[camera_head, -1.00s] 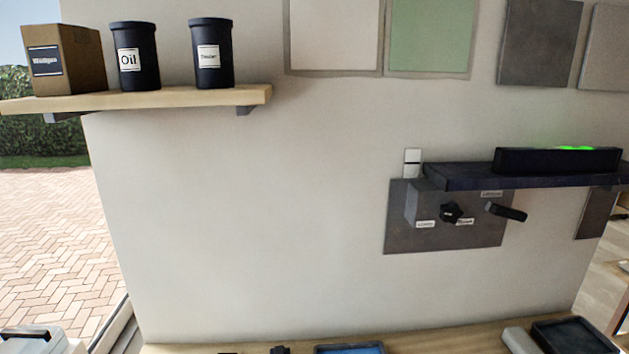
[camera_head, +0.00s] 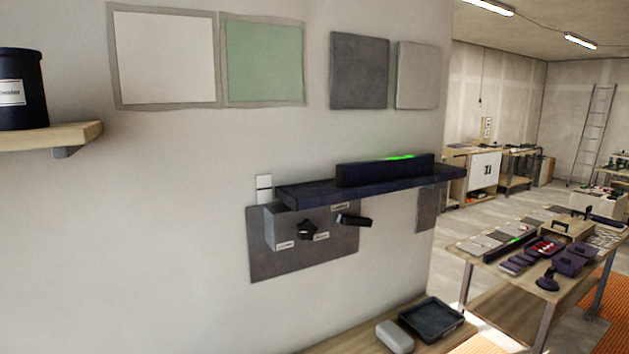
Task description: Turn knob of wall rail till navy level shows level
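The navy level (camera_head: 385,171) lies on top of the dark wall rail (camera_head: 320,192), toward its right half. A green glow shows along the level's top; I cannot read a bubble from here. The rail looks slightly tilted in the picture, but the camera view is slanted too. Below the rail is a grey plate (camera_head: 285,264) with a grey block, small labels, a black star-shaped knob (camera_head: 307,230) and a black lever (camera_head: 354,220). The label text is too small to read. My gripper is not in view.
A bench (camera_head: 380,325) below the rail holds a black tray (camera_head: 432,318) and a pale rounded block (camera_head: 395,337). A shelf (camera_head: 60,136) with a dark canister juts out at left. Sample tiles hang above. A table (camera_head: 540,270) with tools stands at right.

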